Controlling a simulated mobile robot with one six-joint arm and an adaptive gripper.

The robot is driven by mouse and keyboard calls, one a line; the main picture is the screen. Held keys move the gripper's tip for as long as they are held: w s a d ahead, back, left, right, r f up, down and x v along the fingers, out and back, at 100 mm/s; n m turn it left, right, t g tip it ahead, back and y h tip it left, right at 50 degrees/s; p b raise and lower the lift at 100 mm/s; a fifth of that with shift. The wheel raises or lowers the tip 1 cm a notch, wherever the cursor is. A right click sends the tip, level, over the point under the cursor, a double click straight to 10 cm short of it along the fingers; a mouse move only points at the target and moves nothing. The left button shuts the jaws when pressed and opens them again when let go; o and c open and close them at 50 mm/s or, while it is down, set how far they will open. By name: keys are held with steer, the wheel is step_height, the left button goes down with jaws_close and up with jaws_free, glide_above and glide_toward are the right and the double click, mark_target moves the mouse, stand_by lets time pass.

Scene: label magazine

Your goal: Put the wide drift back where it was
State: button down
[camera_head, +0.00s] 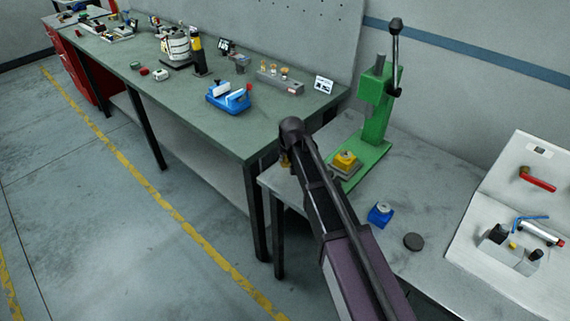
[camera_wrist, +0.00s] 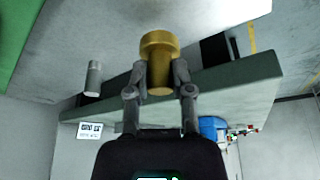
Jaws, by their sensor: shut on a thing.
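My gripper (camera_wrist: 159,80) is shut on a brass stepped drift (camera_wrist: 158,48). The drift has a wide round head and a narrower shank between the fingers. In the head view, my arm hides most of the gripper, and a bit of the brass drift (camera_head: 284,160) shows beside it, in front of the green bench's near corner. A grey block rack (camera_head: 279,83) holding a few small brass-topped pieces stands on the green bench (camera_head: 215,125), beyond the gripper. I cannot tell which of its places are empty.
A white sign (camera_head: 324,84) stands right of the rack, and a blue vise (camera_head: 229,97) lies to its left. A green press (camera_head: 378,115) with a yellow block (camera_head: 345,162) stands on the grey table. A blue fixture (camera_head: 380,214) and a dark disc (camera_head: 413,241) are nearer.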

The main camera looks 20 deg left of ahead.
steer(key=shift+f+b, duration=0.6)
steer(key=shift+f, duration=0.35)
steer(key=shift+f, duration=0.15)
steer(key=c, duration=0.5)
jaws_free()
steer(key=p+v, duration=1.1)
steer(key=v, duration=0.1)
steer(key=shift+r, duration=0.25)
stand_by(0.5)
